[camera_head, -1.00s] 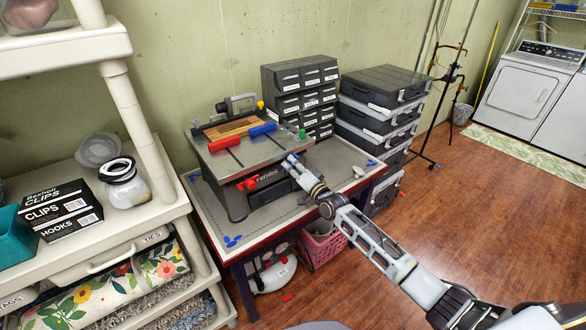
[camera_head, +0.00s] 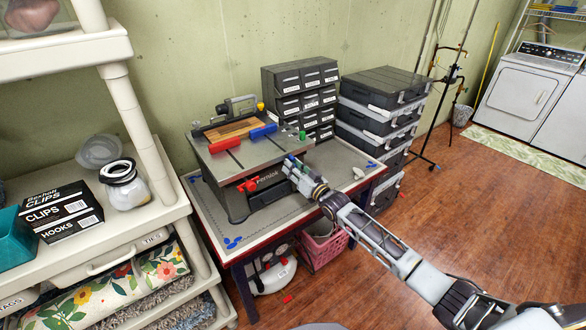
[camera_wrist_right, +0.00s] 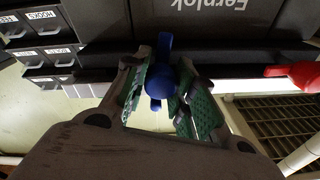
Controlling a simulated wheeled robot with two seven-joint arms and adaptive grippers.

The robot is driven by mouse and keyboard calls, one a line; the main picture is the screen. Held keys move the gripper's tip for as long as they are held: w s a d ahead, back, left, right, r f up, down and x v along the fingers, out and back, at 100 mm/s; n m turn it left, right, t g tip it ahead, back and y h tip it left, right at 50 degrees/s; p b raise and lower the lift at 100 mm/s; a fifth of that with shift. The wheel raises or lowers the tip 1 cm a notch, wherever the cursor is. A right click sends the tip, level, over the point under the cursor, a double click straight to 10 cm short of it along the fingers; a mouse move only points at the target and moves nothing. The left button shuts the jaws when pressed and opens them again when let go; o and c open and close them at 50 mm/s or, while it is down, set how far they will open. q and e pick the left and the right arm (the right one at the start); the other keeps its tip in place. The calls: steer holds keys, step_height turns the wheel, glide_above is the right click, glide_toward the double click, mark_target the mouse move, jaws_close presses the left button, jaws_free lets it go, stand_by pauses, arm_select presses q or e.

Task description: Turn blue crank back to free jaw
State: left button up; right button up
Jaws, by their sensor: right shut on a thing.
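The grey bench vise machine (camera_head: 235,165) stands on a low table against the wall. On its top are a red jaw bar (camera_head: 225,143), a blue jaw bar (camera_head: 263,131) and a striped wood piece (camera_head: 232,129). A red crank (camera_head: 247,185) sticks out of its front. My right gripper (camera_head: 290,165) is at the right part of the front. In the right wrist view its green-padded fingers (camera_wrist_right: 163,95) are shut on the blue crank (camera_wrist_right: 160,75). The fingers hide part of the crank. The red crank also shows at the right there (camera_wrist_right: 300,75). My left gripper is out of view.
A dark drawer cabinet (camera_head: 300,92) and stacked black cases (camera_head: 385,95) stand behind and right of the machine. A pink basket (camera_head: 324,247) is under the table (camera_head: 300,222). Cream shelves (camera_head: 150,215) stand close on the left. The floor at right is clear.

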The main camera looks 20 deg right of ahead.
steer(key=o, duration=1)
steer(key=shift+o, duration=0.2)
steer(key=r+v, duration=0.1)
steer(key=v, duration=1.1)
steer(key=shift+f, duration=0.5)
steer(key=shift+d, duration=0.1)
